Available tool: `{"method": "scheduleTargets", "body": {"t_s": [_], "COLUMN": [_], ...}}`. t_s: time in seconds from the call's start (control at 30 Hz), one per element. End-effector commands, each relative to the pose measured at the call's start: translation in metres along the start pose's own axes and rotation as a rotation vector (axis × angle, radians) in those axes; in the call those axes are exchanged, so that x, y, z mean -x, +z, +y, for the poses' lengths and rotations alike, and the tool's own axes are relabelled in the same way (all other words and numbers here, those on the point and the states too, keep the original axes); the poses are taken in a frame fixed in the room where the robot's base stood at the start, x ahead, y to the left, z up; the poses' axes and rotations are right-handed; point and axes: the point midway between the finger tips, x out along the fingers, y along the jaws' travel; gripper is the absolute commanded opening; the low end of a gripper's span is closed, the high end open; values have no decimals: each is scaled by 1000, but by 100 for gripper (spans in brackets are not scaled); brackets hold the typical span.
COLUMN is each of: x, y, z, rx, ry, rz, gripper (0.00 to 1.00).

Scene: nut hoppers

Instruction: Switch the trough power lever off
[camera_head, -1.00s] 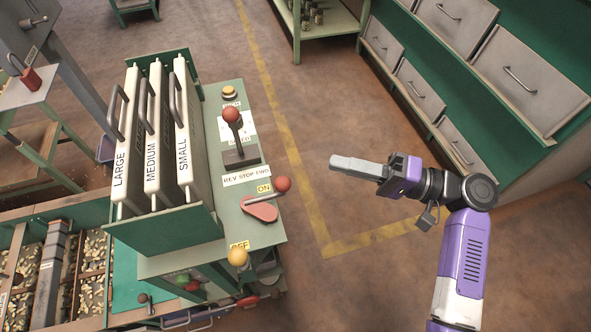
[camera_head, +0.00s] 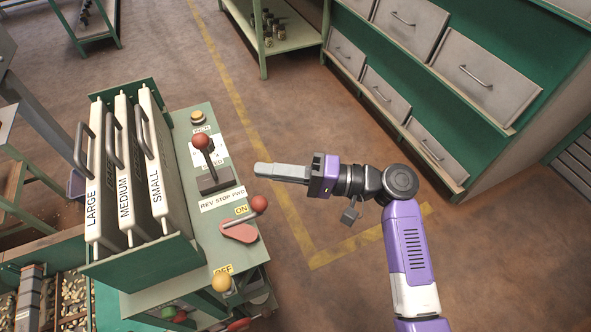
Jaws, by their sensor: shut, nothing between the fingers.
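The power lever is a red plate with a grey arm and a red ball knob (camera_head: 260,204), on the right edge of the green control panel (camera_head: 203,255). Its arm points up and right, with the knob beside the yellow ON label (camera_head: 241,210). A yellow OFF label (camera_head: 223,270) lies lower on the panel, partly covered by a yellow ball (camera_head: 221,281). My gripper (camera_head: 258,169) is shut and empty. In the picture it appears above the red knob and right of the REV STOP FWD lever (camera_head: 201,142); it touches neither visibly.
Three white screens (camera_head: 151,165) marked LARGE, MEDIUM and SMALL stand in a green rack left of the panel. A push button (camera_head: 197,117) is at the panel's far end. Grey drawers (camera_head: 390,100) line the right. Open floor (camera_head: 330,215) lies between.

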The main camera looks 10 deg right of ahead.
Motion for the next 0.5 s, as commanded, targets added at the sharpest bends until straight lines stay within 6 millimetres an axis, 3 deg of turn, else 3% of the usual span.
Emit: {"method": "scheduleTargets", "body": {"t_s": [0.03, 0.2, 0.5], "x": [-10, 3, 8], "y": [1, 25, 38], "z": [-1, -1, 0], "rx": [-1, -2, 1], "ry": [0, 0, 0], "rz": [-5, 1, 0], "gripper": [0, 0, 0]}}
